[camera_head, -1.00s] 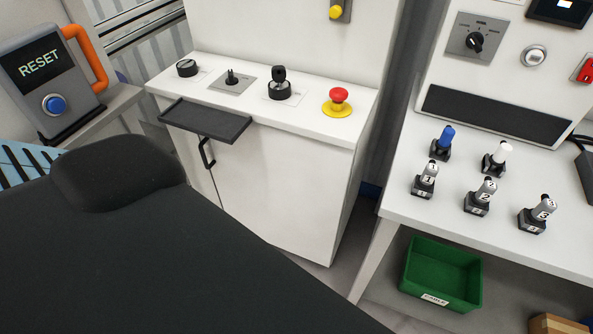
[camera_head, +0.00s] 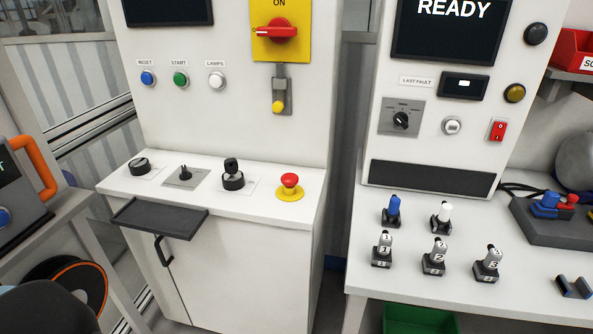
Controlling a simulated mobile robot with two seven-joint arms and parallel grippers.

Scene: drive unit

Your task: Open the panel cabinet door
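The white cabinet's tall upper front (camera_head: 225,120) carries a red rotary switch (camera_head: 274,30) on a yellow plate, with its lever lying sideways under the word ON. Below it is a grey latch-like handle (camera_head: 280,85) with a yellow knob (camera_head: 278,106). The lower cabinet front (camera_head: 240,260) has a black bar handle (camera_head: 163,250) beside a vertical seam. No open gap shows at either front; the lower part is cut off by the frame. Neither of my grippers is in view.
A sloping console (camera_head: 205,195) with knobs and a red emergency button (camera_head: 290,181) juts out below the upper front. A black tray (camera_head: 158,217) sticks out above the bar handle. A white bench (camera_head: 400,285) with several small posts stands at right.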

